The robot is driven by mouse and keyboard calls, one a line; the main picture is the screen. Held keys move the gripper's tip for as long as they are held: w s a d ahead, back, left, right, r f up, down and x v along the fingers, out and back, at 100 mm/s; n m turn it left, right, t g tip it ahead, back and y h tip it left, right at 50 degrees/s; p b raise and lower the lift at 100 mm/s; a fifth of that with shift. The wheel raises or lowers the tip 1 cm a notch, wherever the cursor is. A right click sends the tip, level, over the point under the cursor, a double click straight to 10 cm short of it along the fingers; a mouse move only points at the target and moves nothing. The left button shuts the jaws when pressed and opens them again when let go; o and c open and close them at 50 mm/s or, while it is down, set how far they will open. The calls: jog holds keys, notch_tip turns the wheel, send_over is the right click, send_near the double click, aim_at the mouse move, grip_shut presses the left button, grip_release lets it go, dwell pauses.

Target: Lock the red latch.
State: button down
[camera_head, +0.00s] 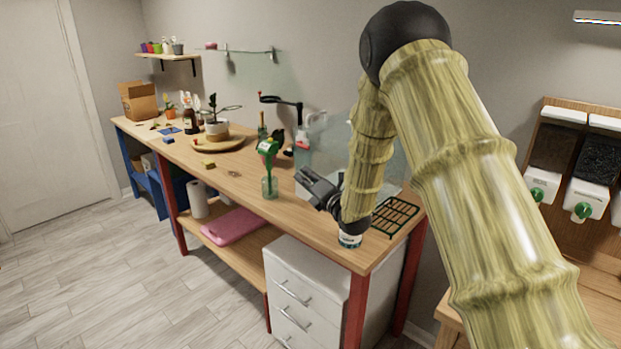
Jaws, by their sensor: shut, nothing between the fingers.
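I cannot make out a red latch for certain. A small white and red item (302,141) stands behind my gripper, at the left end of a clear panelled box (336,137); it is too small to tell what it is. My gripper (301,178) is dark and shut with nothing in it. It points left above the right part of the wooden workbench (222,177), in front of the clear box. My arm hides much of the box's front and right side.
A green item in a glass jar (270,187) stands left of my gripper. A dark green rack (396,217) lies at the bench's right end. A round wooden board (237,144) holds a potted plant farther left. White drawers (304,289) stand below. The bench's front middle is mostly clear.

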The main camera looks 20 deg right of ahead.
aim_at(304, 146)
jog(key=w+d+r+p, duration=0.1)
jog(key=w+r+p, duration=0.1)
jog(key=w, duration=0.4)
jog(key=shift+w+d+r+p, duration=0.15)
jog(key=shift+w+r+p, duration=0.2)
jog(key=shift+r, duration=0.1)
